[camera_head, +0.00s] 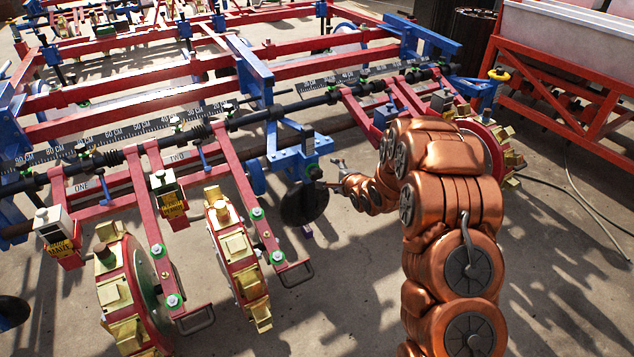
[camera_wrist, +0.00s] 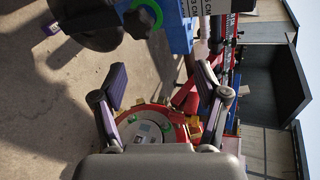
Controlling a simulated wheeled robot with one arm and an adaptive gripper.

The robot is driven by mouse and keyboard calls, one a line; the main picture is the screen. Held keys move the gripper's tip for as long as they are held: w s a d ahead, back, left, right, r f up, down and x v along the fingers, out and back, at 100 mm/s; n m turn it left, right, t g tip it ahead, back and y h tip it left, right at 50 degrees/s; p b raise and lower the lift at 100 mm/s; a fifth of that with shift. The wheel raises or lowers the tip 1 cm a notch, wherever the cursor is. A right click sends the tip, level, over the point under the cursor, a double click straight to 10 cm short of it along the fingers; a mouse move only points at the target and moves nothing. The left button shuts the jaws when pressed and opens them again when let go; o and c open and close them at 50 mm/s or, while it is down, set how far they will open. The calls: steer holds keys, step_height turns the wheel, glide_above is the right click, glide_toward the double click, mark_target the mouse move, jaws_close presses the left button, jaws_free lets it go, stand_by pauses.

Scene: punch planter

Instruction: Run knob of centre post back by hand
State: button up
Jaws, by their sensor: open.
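The blue centre post (camera_head: 307,150) stands mid-frame in the head view, above a black disc wheel (camera_head: 303,204). A small dark knob (camera_head: 314,172) shows low on the post. In the wrist view the blue post (camera_wrist: 178,25) is at the top with a scale label, and a black knob (camera_wrist: 136,24) with a green ring sits to its left. My gripper (camera_head: 331,174) is just right of the post. In the wrist view my gripper (camera_wrist: 163,82) has its fingers wide apart with nothing between them. The knob is beyond the fingertips, and I see no contact.
Red arms with gold-cupped punch wheels (camera_head: 238,258) stand left of the post, and another punch wheel (camera_head: 490,150) is behind my arm. A scale bar (camera_head: 130,125) runs along the frame. A red rack (camera_head: 555,85) stands at right. Bare concrete (camera_head: 330,290) lies in front.

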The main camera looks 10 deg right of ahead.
mark_target(318, 176)
step_height(318, 176, down, 8)
steer(key=w+a+m+t+y+b, duration=0.2)
steer(key=m+t+y+b, duration=0.1)
steer(key=m+t+b, duration=0.15)
steer(key=shift+m+g, duration=0.25)
steer(key=shift+m, duration=0.2)
steer(key=b+x, duration=0.1)
steer(key=x, duration=0.5)
steer(key=shift+w+r, duration=0.1)
steer(key=shift+w, duration=0.35)
steer(key=shift+w+a+r+b, duration=0.15)
steer(key=shift+w+b, duration=0.15)
steer(key=shift+w, duration=0.2)
steer(key=c, duration=1.2)
